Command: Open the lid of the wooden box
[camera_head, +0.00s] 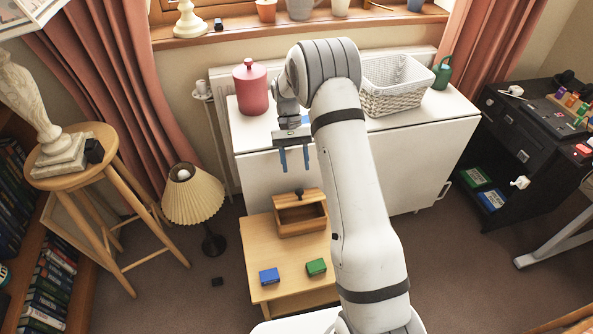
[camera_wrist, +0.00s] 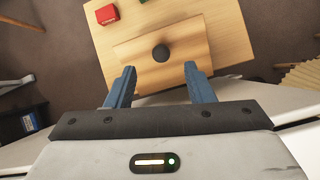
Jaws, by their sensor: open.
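The wooden box (camera_head: 302,231) stands at the far end of a small wooden table. Its lid (camera_head: 284,201), a light board with a dark round knob (camera_head: 299,192), shows at the far side. A darker recessed area shows on the near side; I cannot tell how far the lid is tilted. In the wrist view the lid (camera_wrist: 135,55) lies beyond the fingertips, its knob (camera_wrist: 161,53) roughly centred between them. My gripper (camera_head: 295,169) is open, fingers pointing down, above and behind the box. It also shows in the wrist view (camera_wrist: 160,72), with nothing between its fingers.
The small table (camera_head: 262,249) carries a blue block (camera_head: 269,276), a green block (camera_head: 316,267) and a red block (camera_wrist: 107,14). A white cabinet (camera_head: 430,160) stands behind.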

